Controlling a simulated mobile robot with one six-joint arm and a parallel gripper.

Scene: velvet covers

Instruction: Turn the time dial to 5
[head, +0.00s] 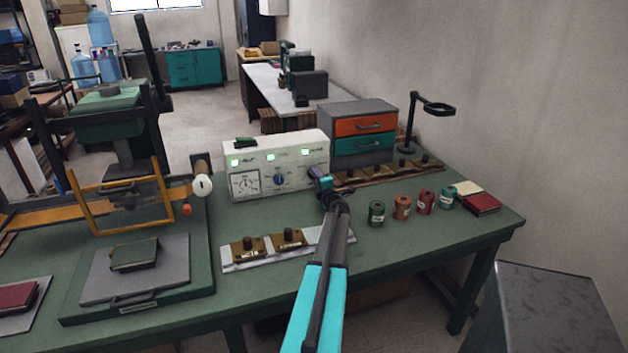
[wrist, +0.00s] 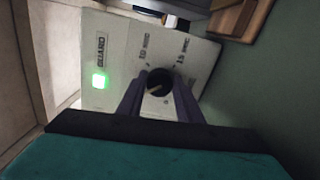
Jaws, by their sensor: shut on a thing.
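The white control box (head: 262,158) stands on the green bench with three lit green lamps along its top. A round gauge is at its left and a blue knob (head: 280,180) is in the middle. My gripper (head: 320,184) is at the box's right end and hides the control there. In the wrist view, my gripper (wrist: 158,98) has a finger on each side of the black time dial (wrist: 159,78) and is shut on it. The dial has a pale pointer mark. A lit lamp marked GUARD (wrist: 101,81) is nearby.
A drawer unit (head: 365,123) stands close behind and right of the box. Several colored spools (head: 402,207) are right of my arm. A plate with two brass-based blocks (head: 289,238) lies in front. A press (head: 118,128) stands at left.

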